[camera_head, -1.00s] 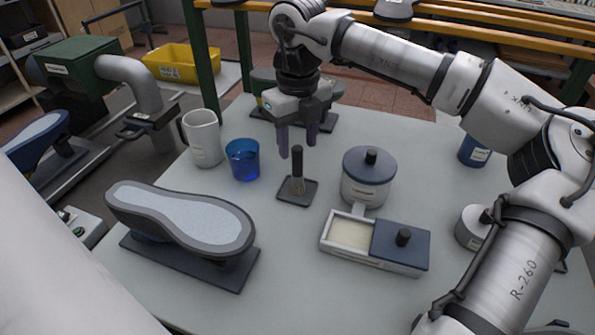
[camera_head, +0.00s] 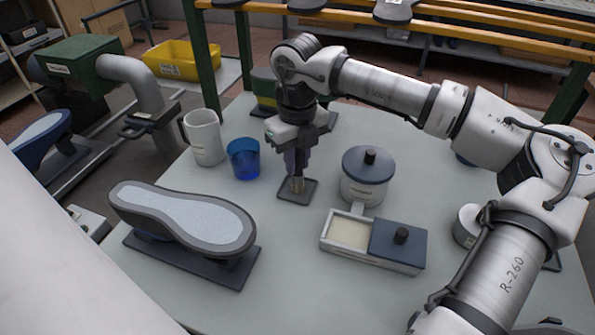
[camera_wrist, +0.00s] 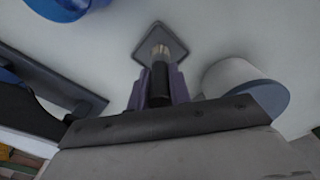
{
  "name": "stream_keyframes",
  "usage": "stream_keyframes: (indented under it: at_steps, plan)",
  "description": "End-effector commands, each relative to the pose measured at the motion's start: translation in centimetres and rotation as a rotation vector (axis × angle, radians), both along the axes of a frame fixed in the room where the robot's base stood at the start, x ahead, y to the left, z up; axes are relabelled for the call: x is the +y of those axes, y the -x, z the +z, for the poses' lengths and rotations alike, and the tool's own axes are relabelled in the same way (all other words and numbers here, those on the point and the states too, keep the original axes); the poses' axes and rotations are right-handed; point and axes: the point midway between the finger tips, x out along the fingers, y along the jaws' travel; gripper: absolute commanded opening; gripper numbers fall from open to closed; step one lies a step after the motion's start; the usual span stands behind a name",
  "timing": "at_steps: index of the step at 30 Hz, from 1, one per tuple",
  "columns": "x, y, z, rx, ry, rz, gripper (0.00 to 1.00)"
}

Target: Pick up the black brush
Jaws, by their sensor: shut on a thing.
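The black brush stands upright, bristles down, at a small dark square plate (camera_head: 305,193) on the table. In the head view its handle is mostly hidden by my gripper (camera_head: 297,170), and the pale bristle end (camera_head: 297,184) shows below the fingers. In the wrist view the black brush (camera_wrist: 159,85) sits between the two purple fingers of my gripper (camera_wrist: 159,88), which are shut on its handle. Its light bristles point to the plate (camera_wrist: 174,40). I cannot tell whether the bristles touch the plate.
A blue cup (camera_head: 243,160) and a white mug (camera_head: 204,138) stand to the left. A lidded pot (camera_head: 366,178) is close on the right. A divided box (camera_head: 345,233) and a shoe last (camera_head: 180,216) are in front. Bare table (camera_head: 290,285) lies between them.

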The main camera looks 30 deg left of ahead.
Motion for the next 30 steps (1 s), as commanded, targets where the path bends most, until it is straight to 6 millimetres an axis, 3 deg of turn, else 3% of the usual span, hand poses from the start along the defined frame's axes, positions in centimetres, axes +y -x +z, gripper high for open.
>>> stream_keyframes:
  at_steps: [11, 17, 23, 30]
  plan:
    - [0.0, 0.0, 0.3, -0.001, 0.0, -0.001, 0.0]
    - [0.1, -0.1, 2.3, -0.004, -0.001, -0.002, 0.0]
    - [0.1, -0.1, 6.7, -0.005, -0.002, -0.002, 0.0]
    - [0.1, 0.0, 13.5, -0.004, -0.003, -0.003, 0.0]
